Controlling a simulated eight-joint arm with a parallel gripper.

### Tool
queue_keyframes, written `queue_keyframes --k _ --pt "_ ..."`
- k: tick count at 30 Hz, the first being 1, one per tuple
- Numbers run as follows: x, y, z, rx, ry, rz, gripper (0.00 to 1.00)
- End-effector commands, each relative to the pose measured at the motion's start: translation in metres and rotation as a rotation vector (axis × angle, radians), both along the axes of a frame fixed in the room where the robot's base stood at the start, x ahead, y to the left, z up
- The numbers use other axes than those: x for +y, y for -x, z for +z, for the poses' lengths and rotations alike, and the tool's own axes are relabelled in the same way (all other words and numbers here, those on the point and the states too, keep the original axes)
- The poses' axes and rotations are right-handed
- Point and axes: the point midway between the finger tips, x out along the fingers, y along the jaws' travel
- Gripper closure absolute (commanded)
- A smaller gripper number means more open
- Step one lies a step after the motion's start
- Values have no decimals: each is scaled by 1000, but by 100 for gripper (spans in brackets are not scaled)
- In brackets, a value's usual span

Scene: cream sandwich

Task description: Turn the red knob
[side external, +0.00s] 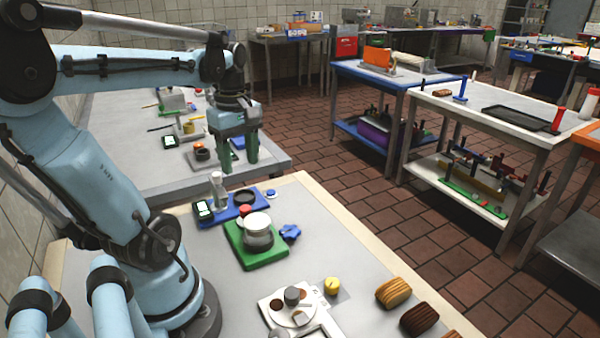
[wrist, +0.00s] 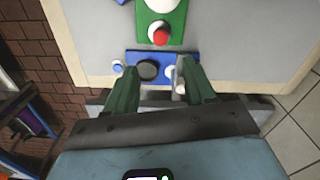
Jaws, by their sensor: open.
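The red knob (wrist: 160,36) is a small round cap on a white collar, at the near end of a green base (wrist: 172,28) in the wrist view. In the side view the red knob (side external: 246,211) shows only partly, behind the white-topped pot (side external: 258,230) on the green base (side external: 262,256). My gripper (side external: 239,160) is open and empty, with its dark green fingers pointing down, well above the table and apart from the knob. In the wrist view my gripper (wrist: 160,70) has its fingers over the blue board, and the knob lies beyond the fingertips.
A blue board (side external: 232,213) with a black disc (side external: 245,197), a clear cylinder (side external: 217,184) and a small display (side external: 203,209) stands beside the green base. A blue star-shaped knob (side external: 290,232) is at the green base's right. Brown ridged pieces (side external: 419,319) lie at the front right.

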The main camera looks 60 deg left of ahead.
Motion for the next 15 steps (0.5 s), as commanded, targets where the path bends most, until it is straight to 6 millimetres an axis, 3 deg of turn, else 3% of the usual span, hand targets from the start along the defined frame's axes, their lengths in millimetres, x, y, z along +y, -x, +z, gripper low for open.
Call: queue_keyframes --k 11,15 --pt "-1 0 1 1 -2 -1 46" --pt "-10 -2 -1 31 -39 -9 46"
